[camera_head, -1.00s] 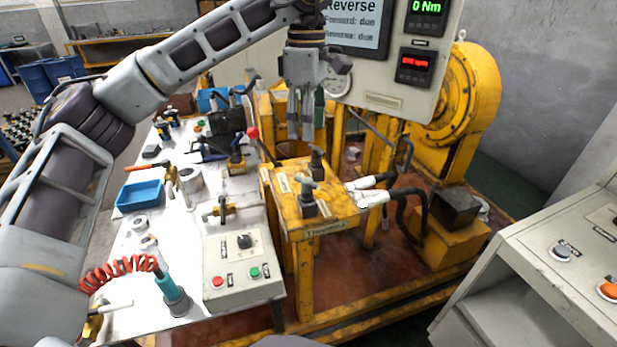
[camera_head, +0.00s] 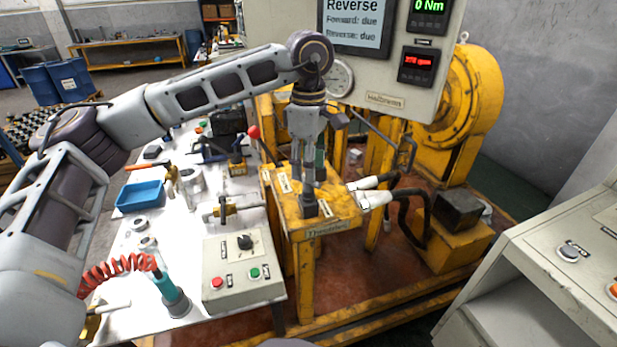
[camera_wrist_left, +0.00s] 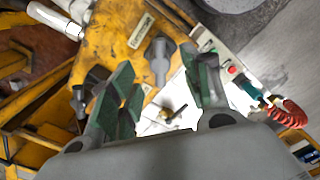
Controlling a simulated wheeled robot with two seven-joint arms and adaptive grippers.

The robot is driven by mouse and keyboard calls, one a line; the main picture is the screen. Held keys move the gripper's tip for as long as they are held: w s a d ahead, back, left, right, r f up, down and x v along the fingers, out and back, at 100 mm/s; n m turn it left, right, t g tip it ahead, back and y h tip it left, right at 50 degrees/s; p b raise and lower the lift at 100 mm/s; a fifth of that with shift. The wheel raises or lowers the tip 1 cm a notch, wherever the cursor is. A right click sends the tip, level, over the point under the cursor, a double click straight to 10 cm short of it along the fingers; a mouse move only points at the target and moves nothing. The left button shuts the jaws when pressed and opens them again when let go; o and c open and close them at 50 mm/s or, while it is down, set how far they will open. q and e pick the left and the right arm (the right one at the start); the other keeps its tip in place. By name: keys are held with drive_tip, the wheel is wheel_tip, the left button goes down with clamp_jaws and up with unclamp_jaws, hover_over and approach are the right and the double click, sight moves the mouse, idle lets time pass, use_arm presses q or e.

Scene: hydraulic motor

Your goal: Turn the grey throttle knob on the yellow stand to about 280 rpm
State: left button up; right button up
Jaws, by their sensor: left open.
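The yellow stand (camera_head: 345,212) stands in the middle of the head view, with a label on its front edge that seems to read "Throttle". A grey knob (camera_head: 309,208) is on its top near the front, its upper part hidden by my left gripper (camera_head: 308,188). The gripper points down, its fingertips at the knob. In the left wrist view the grey T-shaped knob (camera_wrist_left: 160,60) lies between the spread green-padded fingers of the open gripper (camera_wrist_left: 165,85). Contact cannot be told. The red rpm readout (camera_head: 417,62) looks like about 278, blurred.
A second grey handle (camera_wrist_left: 95,80) on the stand is partly behind one finger. A control box (camera_head: 240,290) with red and green buttons is at front left. A gauge (camera_head: 340,77) and panel are behind the wrist.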

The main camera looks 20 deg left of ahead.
sight(308, 184)
use_arm(q)
drive_tip(key=shift+f, duration=1.75)
clamp_jaws()
